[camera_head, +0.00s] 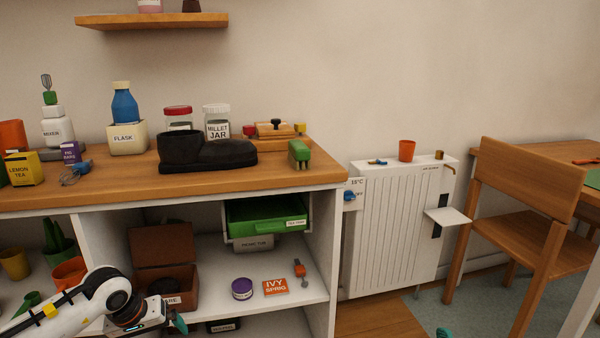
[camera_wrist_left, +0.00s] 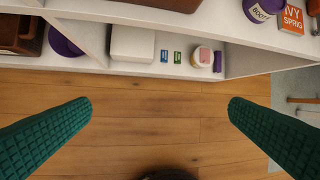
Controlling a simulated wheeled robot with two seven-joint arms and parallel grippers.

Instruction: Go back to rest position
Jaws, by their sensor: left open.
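My left gripper (camera_head: 178,326) shows at the bottom left of the head view, in front of the shelf unit, with its arm coming in from the left. In the left wrist view its two green ridged fingers (camera_wrist_left: 160,118) are wide apart with nothing between them, above the wooden floor (camera_wrist_left: 150,100). My right gripper is not clearly seen in either view.
The cube shelf (camera_head: 325,245) is just ahead, with a brown box (camera_head: 163,245), purple tin (camera_head: 242,289), ivy sprig box (camera_head: 276,287) and green drawer (camera_head: 262,216). A lower shelf (camera_wrist_left: 90,57) holds small items. A radiator (camera_head: 385,235) and chair (camera_head: 525,180) stand right.

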